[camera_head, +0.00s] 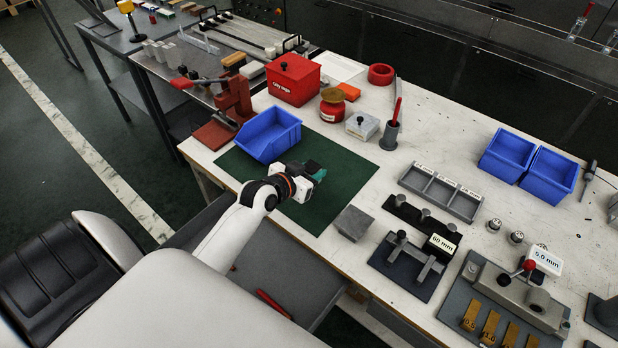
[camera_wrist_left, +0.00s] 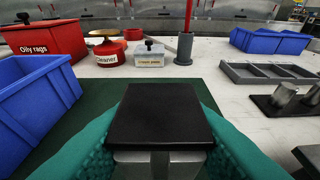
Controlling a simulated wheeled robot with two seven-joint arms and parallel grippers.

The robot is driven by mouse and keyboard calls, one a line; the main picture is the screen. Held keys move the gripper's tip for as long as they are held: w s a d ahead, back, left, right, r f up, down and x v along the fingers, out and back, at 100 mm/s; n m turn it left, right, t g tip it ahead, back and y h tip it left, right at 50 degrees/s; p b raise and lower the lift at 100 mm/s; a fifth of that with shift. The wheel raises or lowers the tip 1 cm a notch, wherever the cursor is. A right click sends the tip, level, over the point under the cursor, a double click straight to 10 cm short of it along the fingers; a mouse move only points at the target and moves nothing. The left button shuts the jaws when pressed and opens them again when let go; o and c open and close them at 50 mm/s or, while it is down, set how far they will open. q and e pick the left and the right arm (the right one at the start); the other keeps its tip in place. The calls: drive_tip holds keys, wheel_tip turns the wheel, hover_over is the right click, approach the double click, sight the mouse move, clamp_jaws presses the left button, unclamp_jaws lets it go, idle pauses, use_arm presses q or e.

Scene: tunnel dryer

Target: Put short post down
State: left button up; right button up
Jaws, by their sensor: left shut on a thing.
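My left gripper (camera_head: 314,172) reaches over the green mat (camera_head: 345,160), just right of the front blue bin (camera_head: 268,134). Its teal fingers are shut on a dark, square-topped piece with grey metal below it (camera_wrist_left: 160,115), which I take to be the short post. In the head view the fingers and wrist mostly hide this piece. I cannot tell whether its lower end touches the mat. My right gripper is in neither view.
A grey block (camera_head: 353,222) sits by the mat's front right corner. The red oily-rags box (camera_head: 293,79), cleaner tin (camera_head: 332,105) and white box (camera_head: 362,125) stand behind the mat. The grey divided tray (camera_head: 440,192) and post fixture (camera_head: 410,262) are to the right.

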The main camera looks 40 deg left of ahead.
use_arm(q)
drive_tip(key=shift+f, duration=2.15)
drive_tip(key=o, duration=1)
drive_tip(key=shift+f+b, duration=0.1)
drive_tip(key=shift+b, duration=0.2)
drive_tip(key=v, duration=1.2)
